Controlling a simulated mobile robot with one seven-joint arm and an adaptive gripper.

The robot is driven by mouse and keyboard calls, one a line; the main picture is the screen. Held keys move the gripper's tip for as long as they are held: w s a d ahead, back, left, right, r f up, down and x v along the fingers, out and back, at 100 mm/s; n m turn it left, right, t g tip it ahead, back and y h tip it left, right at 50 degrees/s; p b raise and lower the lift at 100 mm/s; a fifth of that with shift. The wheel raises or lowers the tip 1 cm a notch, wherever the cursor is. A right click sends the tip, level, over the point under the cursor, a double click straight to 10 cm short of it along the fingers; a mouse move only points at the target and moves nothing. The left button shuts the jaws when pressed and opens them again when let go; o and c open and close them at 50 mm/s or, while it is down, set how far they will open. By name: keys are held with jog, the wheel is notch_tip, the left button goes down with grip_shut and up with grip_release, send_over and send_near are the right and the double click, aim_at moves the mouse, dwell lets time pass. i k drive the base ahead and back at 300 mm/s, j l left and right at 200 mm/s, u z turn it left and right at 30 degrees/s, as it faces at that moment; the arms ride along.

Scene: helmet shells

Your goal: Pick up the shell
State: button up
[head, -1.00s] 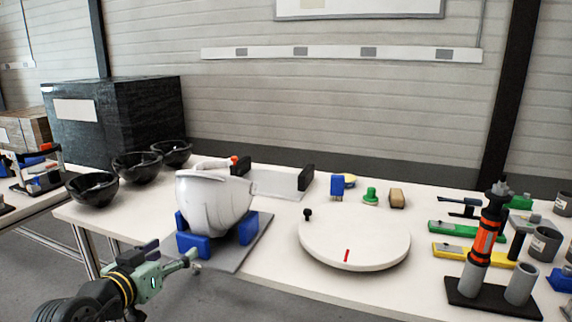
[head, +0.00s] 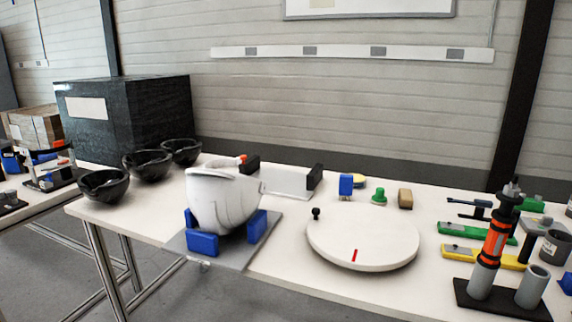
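The white helmet shell (head: 222,205) sits open side up in the blue holder blocks (head: 203,244) on a grey plate (head: 243,260) near the table's front left edge. Its rim rises at the back left. Three black bowl-like shells (head: 103,185) stand in a row to its left; it is unclear which shell the task means. My gripper is out of view, so its state does not show.
A round white turntable (head: 362,242) with a black knob stands right of the holder. A clear panel with black end blocks (head: 314,177) stands behind. Tools and an orange-black device (head: 495,240) crowd the right end. A large black box (head: 130,120) stands at the back left.

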aim_at(220, 201)
jog(key=i+l+u, duration=0.1)
jog(key=i+l, duration=0.35)
jog(key=l, duration=0.15)
jog(key=i, duration=0.8)
